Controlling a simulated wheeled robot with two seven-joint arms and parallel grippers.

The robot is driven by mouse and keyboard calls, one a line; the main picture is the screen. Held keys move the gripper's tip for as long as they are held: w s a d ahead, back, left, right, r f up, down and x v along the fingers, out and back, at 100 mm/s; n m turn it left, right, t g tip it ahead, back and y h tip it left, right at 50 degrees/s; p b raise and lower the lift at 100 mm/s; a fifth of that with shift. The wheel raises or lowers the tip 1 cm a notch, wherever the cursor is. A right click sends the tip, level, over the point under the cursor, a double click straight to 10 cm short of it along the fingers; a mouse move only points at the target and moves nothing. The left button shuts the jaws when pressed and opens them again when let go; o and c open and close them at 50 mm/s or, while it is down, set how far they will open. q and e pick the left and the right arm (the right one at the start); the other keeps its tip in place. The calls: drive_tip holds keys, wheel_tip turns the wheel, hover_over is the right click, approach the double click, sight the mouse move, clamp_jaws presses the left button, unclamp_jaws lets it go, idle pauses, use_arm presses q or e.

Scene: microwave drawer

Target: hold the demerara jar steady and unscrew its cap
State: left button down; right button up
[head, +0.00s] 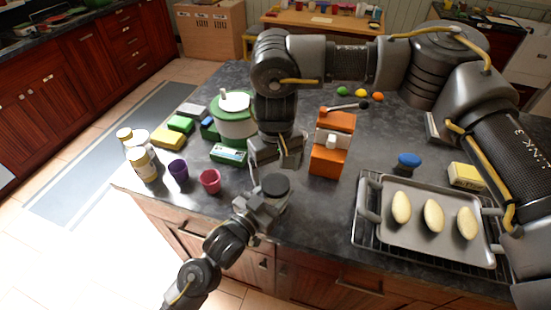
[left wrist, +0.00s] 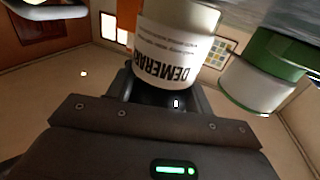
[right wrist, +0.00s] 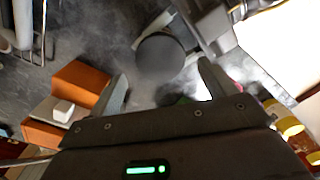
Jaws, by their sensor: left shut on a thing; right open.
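The demerara jar stands near the counter's front edge, its dark round cap (head: 275,186) on top. Its white label reading DEMERARA (left wrist: 165,55) shows upside down in the left wrist view. My left gripper (head: 262,207) is shut on the jar from the front left, below the cap. My right gripper (head: 277,150) is open and empty, pointing down above and behind the jar. In the right wrist view the cap (right wrist: 160,54) lies beyond and between the open fingers, apart from them.
A purple cup (head: 178,170), a pink cup (head: 210,181) and several pale jars (head: 147,171) stand to the left. A green-and-white salad spinner (head: 233,125) is behind left. An orange box (head: 331,155) stands just right of my right gripper. A tray (head: 385,235) holds pale rolls.

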sight(275, 183)
use_arm(q)
drive_tip(key=shift+f, duration=0.1)
use_arm(e)
drive_tip(key=shift+f, duration=2.1)
